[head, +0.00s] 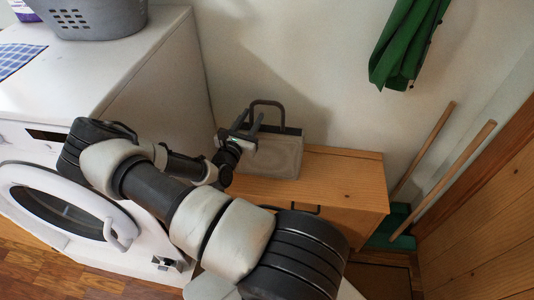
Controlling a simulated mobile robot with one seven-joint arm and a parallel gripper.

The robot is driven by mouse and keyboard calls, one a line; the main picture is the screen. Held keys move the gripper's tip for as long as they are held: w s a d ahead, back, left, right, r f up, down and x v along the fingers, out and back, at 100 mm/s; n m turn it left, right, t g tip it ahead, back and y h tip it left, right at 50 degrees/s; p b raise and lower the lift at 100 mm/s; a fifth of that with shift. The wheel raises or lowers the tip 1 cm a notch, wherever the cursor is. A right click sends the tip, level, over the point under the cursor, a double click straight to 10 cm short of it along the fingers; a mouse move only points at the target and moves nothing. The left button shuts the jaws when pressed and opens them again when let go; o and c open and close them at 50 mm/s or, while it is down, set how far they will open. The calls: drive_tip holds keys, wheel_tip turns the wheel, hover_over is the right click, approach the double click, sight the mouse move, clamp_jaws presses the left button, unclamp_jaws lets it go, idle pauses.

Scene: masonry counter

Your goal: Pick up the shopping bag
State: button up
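A grey, boxy thing with a dark loop handle (286,155) stands upright on the wooden cabinet in the head view. It is the most bag-like thing near my gripper, but I cannot tell for sure that it is the shopping bag. My gripper (248,121) is at its upper left, close to the left side of the handle. The two fingers look spread apart and point up and away. I cannot tell whether they touch the handle. My gripper and wrist hide the thing's left edge.
The wooden cabinet (345,180) has free top to the right. A white washing machine (150,75) stands left, with a grey basket (92,20) and checked cloth (17,58) on top. Green cloth (408,45) hangs on the wall. Two wooden handles (455,180) lean at the right.

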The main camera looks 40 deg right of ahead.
drive_tip(key=shift+w+d, duration=0.1)
drive_tip(key=shift+d, duration=0.05)
clamp_jaws()
idle(1.3)
